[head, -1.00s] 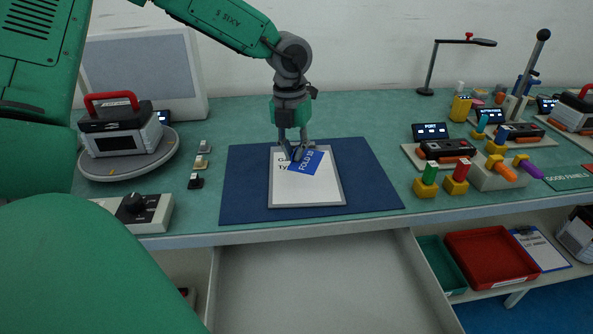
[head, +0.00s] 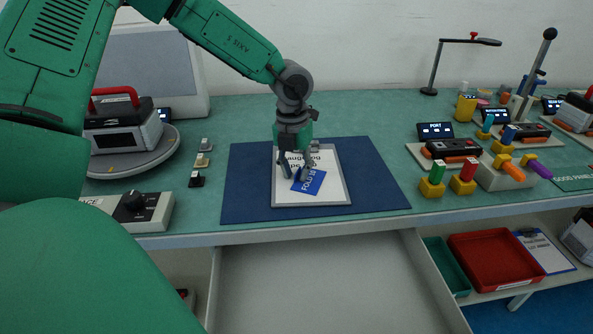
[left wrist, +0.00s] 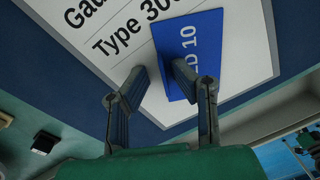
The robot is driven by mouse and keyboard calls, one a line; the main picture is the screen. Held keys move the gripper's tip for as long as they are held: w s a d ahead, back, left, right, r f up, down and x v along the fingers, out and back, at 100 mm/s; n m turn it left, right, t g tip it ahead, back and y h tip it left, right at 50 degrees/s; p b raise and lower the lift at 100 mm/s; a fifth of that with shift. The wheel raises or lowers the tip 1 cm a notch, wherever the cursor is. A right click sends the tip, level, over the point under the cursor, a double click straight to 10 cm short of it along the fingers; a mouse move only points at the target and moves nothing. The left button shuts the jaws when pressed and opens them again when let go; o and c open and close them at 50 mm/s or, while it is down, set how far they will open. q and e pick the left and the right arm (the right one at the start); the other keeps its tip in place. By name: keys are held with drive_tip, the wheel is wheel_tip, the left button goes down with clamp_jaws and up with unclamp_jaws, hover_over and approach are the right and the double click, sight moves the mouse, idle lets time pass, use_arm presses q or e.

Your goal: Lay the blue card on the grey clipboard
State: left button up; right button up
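The blue card (head: 309,183), printed with white letters, lies on the lower middle of the white sheet on the grey clipboard (head: 335,180). It appears flat and tilted to the sheet's edges. My left gripper (head: 295,177) is just above the clipboard at the card's upper left, fingers apart. In the left wrist view, my left gripper (left wrist: 163,72) has a clear gap between its fingertips. The right finger overlaps the blue card (left wrist: 205,45) and the left finger is over the clipboard sheet (left wrist: 245,50). My right gripper is not in view.
The clipboard rests on a dark blue mat (head: 240,185) on the green bench. Small switches (head: 196,179) and a turntable device (head: 125,165) stand left. Port units (head: 450,150) and coloured plugs (head: 463,178) stand right. An open drawer (head: 320,280) is below.

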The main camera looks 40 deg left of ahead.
use_arm(q)
drive_tip(key=shift+d, duration=0.2)
idle(0.3)
drive_tip(key=shift+r, duration=0.2)
wheel_tip(320, 180, up, 12)
drive_tip(key=p, duration=0.3)
drive_tip(key=shift+a, duration=0.35)
drive_tip(key=shift+s+f, duration=0.1)
drive_tip(key=shift+s, duration=0.05)
